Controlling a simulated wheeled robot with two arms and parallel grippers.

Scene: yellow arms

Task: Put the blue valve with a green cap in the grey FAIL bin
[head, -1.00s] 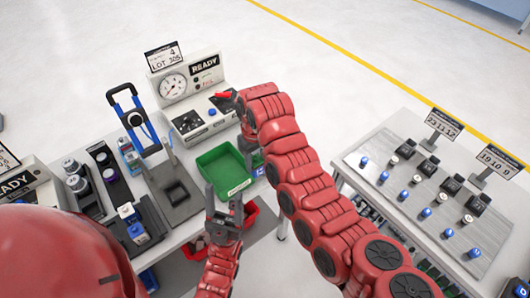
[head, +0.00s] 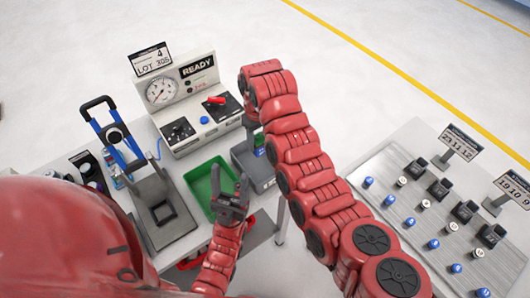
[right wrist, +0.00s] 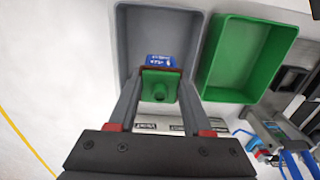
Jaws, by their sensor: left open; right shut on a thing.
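The blue valve with a green cap (right wrist: 160,86) is held between the fingers of my right gripper (right wrist: 160,98). Its green part faces the right wrist camera and its blue part (right wrist: 160,61) shows behind. The valve is over the grey bin (right wrist: 129,45), inside its outline in that view; I cannot tell whether it touches the floor. In the head view the grey bin (head: 263,186) is partly hidden by my right arm. My left gripper (head: 231,190) is open and empty, in front of the green bin.
A green bin (head: 193,178) stands left of the grey one; it also shows in the right wrist view (right wrist: 277,60). A READY gauge unit (head: 166,80) stands behind. A blue-handled press (head: 98,127) is at left. A second table (head: 420,215) with several valves is at right.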

